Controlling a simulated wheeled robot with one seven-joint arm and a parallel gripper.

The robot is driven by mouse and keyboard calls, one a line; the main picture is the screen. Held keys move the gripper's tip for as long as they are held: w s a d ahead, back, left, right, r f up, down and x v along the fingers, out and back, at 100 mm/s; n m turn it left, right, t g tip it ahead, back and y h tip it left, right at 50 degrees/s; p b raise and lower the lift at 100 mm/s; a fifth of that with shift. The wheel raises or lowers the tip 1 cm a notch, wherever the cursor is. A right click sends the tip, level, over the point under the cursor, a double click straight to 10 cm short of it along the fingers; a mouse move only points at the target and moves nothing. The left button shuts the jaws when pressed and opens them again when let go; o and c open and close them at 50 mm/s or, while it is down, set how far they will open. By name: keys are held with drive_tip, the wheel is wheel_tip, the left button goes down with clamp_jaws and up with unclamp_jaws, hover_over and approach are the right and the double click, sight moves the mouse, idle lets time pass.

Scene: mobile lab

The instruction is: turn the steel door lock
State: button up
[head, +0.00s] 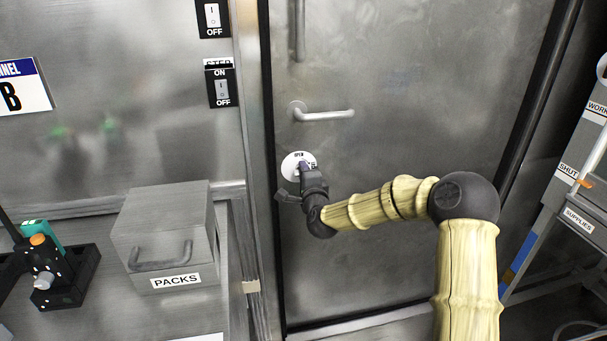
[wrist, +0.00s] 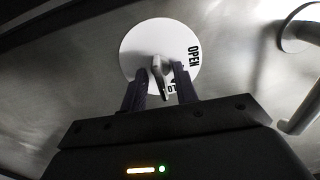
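The steel door (head: 400,70) fills the middle of the head view and looks closed. Its lock is a white round plate (head: 291,164) with "OPEN" lettering, below the lever handle (head: 325,115). In the wrist view the lock plate (wrist: 138,42) shows a small grey turn knob (wrist: 161,75) at its middle. My gripper (head: 304,168) is at the lock. In the wrist view the two dark fingers of my gripper (wrist: 160,76) stand on either side of the knob, with a gap visible beside it, so they look open around it. More lettering on the plate is partly hidden by the fingers.
Left of the door are two ON/OFF switches (head: 222,88) and a grey box marked PACKS (head: 165,235) on a counter. A grey cabinet or rack with a SUPPLIES label (head: 578,220) stands at the right. The lever handle juts out just above my gripper.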

drive_tip(key=shift+s, duration=0.15)
drive_tip(key=p+v, duration=0.1)
drive_tip(key=v, duration=1.6)
